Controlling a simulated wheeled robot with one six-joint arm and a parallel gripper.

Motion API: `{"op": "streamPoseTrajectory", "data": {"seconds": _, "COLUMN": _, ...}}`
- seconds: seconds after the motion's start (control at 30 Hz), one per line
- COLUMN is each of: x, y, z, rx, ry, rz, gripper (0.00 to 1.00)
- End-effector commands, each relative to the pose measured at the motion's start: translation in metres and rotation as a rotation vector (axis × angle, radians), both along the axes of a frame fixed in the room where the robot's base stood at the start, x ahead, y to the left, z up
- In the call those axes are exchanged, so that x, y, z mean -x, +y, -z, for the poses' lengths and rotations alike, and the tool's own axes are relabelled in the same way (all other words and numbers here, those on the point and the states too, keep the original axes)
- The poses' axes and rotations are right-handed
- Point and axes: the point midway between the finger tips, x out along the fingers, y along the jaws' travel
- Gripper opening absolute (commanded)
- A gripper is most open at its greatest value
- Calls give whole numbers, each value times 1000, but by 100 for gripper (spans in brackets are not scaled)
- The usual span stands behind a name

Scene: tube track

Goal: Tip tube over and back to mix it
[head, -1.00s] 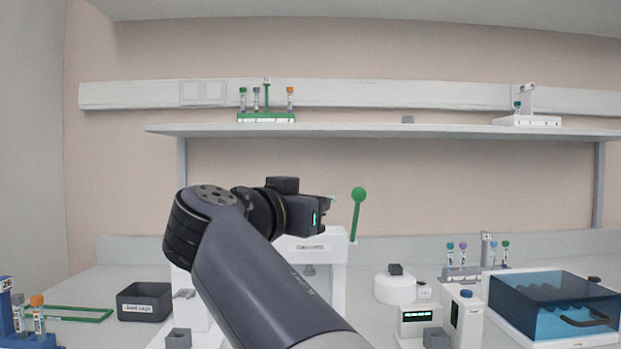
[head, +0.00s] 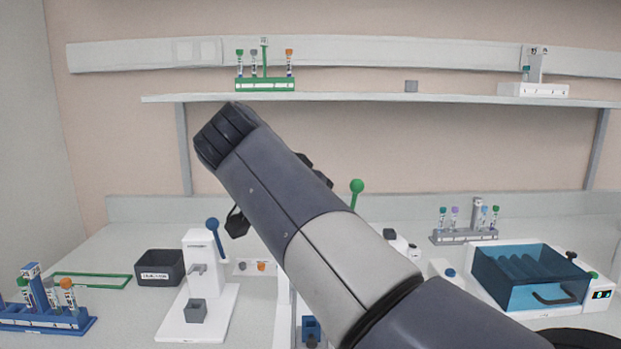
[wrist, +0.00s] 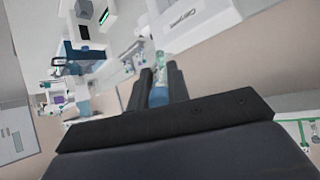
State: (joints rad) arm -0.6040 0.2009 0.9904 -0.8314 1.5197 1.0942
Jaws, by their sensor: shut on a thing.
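In the wrist view, my gripper (wrist: 159,78) is shut on a tube (wrist: 158,96). The tube has a blue part between the dark fingers and a clear greenish part reaching beyond the fingertips. The scene behind it looks steeply tilted in this view. In the head view, my arm runs up to the left across the middle and hides most of the gripper. The tube cannot be made out there.
A blue rack (head: 45,318) with tubes stands at the front left, beside a dark labelled bin (head: 160,267). A white stand with a blue-knobbed lever (head: 213,226) is near my arm. A blue-lidded box (head: 530,277) and grey rack (head: 463,237) are right. The shelf (head: 350,98) holds a green rack (head: 265,84).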

Motion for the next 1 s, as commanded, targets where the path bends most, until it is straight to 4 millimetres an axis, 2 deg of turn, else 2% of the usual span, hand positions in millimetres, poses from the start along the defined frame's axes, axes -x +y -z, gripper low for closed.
{"op": "streamPoseTrajectory", "data": {"seconds": 0.03, "x": -1, "y": -1, "z": -8, "rx": -15, "ry": 26, "rz": 3, "gripper": 1}}
{"op": "streamPoseTrajectory", "data": {"seconds": 1.0, "x": -1, "y": -2, "z": -8, "rx": -340, "ry": 514, "rz": 4, "gripper": 1}}
